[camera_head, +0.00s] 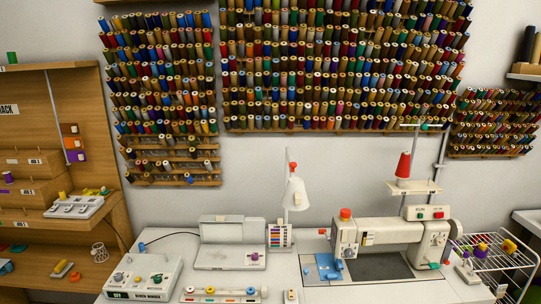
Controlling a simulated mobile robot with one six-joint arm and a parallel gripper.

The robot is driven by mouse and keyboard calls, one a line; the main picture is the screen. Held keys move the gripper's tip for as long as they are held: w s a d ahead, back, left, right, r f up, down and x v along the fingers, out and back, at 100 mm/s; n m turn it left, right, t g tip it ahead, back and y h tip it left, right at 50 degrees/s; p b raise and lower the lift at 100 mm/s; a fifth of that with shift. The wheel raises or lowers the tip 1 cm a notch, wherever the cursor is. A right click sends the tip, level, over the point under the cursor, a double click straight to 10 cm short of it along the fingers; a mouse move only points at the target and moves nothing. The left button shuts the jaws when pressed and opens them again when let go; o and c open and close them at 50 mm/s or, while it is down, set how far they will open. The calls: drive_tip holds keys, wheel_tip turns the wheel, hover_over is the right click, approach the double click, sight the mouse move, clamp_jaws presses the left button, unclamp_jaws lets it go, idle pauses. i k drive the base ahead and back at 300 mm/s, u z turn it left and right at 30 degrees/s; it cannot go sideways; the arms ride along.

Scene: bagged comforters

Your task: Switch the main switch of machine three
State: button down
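A white sewing machine (390,240) stands on the right of the white table. A red knob (345,213) sits on its left end. A box with a red and a green button (427,212) is on its upper right. A grey control box (145,278) with several knobs is at the front left of the table; a dark label at its left end seems to read OFF. A white panel with coloured knobs (222,294) is beside it. No marking for machine three is legible, and I cannot tell which part is the main switch. My gripper is not in view.
A white lamp (294,192) and an open white case (230,243) stand at the table's back. A wire rack with spools (490,250) is at the right. A wooden shelf unit (50,160) stands left. Thread racks (340,65) cover the wall.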

sight(441, 215)
drive_tip(key=u, duration=0.1)
drive_tip(key=k, duration=0.2)
drive_tip(key=z, duration=2.55)
drive_tip(key=i, duration=1.95)
